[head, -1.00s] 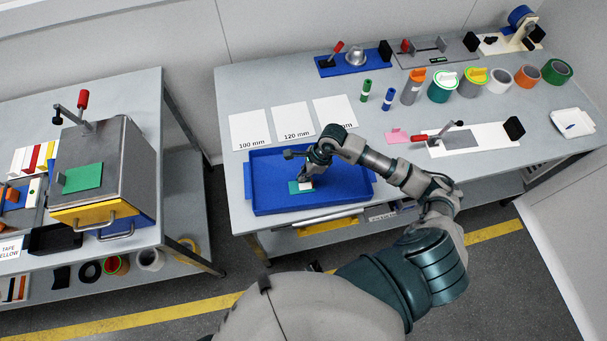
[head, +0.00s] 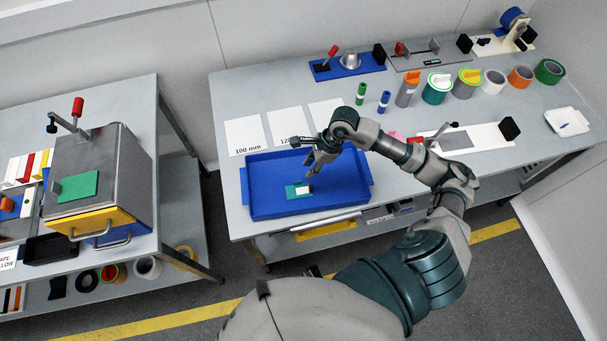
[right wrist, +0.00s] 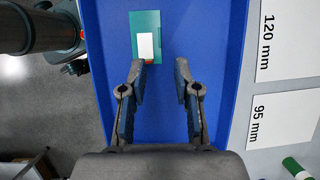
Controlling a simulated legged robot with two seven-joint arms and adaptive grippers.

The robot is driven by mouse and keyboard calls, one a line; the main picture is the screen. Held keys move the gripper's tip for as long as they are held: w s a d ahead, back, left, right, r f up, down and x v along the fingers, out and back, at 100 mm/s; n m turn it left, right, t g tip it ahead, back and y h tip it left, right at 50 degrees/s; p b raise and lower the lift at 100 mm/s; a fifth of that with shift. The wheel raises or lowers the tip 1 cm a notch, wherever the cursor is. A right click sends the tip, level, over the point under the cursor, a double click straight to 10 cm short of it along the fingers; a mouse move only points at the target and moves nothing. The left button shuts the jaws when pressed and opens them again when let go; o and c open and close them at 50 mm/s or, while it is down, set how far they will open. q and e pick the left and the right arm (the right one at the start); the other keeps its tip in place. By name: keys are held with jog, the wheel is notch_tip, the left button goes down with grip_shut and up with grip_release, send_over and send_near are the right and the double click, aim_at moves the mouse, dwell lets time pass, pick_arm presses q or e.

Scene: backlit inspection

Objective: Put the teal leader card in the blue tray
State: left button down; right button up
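The teal leader card (head: 292,191), with a white patch on it, lies flat on the floor of the blue tray (head: 258,207). In the right wrist view the card (right wrist: 148,22) lies in the tray (right wrist: 205,60) just beyond my fingertips. My right gripper (head: 309,170) is above the tray, apart from the card. In the right wrist view the right gripper (right wrist: 160,75) has its two fingers spread, with only blue tray floor between them. My left gripper is not in view.
White length cards (head: 245,135) lie behind the tray. Several tape rolls (head: 493,81) and a white strip with a lever (head: 485,136) stand to the right. A metal box with a green patch (head: 103,180) sits on the left bench.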

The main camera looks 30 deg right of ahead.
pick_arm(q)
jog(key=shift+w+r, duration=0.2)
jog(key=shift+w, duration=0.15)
pick_arm(e)
jog(key=shift+v, duration=1.85)
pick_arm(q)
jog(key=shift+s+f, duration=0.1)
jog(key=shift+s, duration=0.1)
